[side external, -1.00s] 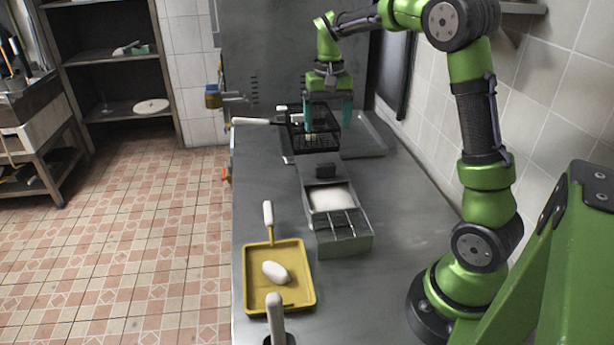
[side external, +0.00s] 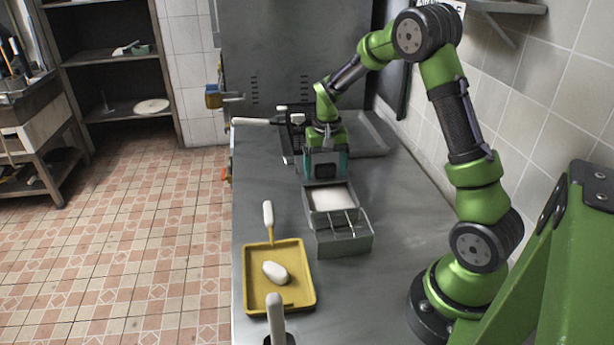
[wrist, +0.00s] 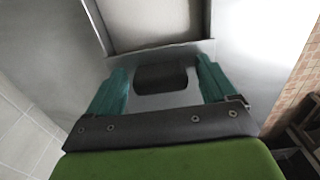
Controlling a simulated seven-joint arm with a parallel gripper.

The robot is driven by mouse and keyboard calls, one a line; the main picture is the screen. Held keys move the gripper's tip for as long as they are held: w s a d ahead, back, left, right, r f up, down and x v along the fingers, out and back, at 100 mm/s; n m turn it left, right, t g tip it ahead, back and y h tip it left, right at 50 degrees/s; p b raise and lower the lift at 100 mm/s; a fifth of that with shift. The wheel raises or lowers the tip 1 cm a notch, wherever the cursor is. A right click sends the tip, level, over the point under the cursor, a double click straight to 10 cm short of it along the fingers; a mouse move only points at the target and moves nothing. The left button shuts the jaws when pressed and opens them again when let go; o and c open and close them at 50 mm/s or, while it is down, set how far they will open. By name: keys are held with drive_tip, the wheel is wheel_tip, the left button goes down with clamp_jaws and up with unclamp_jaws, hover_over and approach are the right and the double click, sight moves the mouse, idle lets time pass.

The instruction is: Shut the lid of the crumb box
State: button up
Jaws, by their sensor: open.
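The crumb box (side external: 345,246) is a grey metal box on the counter, with white crumbs in its rear compartment and thin bars over its front one. The crumb compartment is uncovered. The lid (wrist: 165,101) is a flat grey plate lying behind the opening, with a dark block handle (wrist: 161,77) on it. My gripper (side external: 326,174) is over the lid, pointing down. In the wrist view my teal fingers (wrist: 162,70) stand open on either side of the handle, with gaps visible. In the side view my gripper hides most of the lid.
A yellow tray (side external: 255,297) with a white lump (side external: 276,272) and a handled tool (side external: 268,216) sits at front left. A wire basket (side external: 290,137) with a pale handle lies behind my gripper. An upright pale handle (side external: 275,318) is at the front edge. Counter right of the box is clear.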

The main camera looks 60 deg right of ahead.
drive_tip(key=c, duration=1.4)
drive_tip(key=s+a, duration=0.7)
drive_tip(key=shift+s+a, duration=0.1)
drive_tip(key=shift+c, duration=0.2)
drive_tip(key=o, duration=1.4)
drive_tip(key=shift+o, duration=0.2)
drive_tip(key=shift+r, duration=0.1)
wheel_tip(320, 180, up, 17)
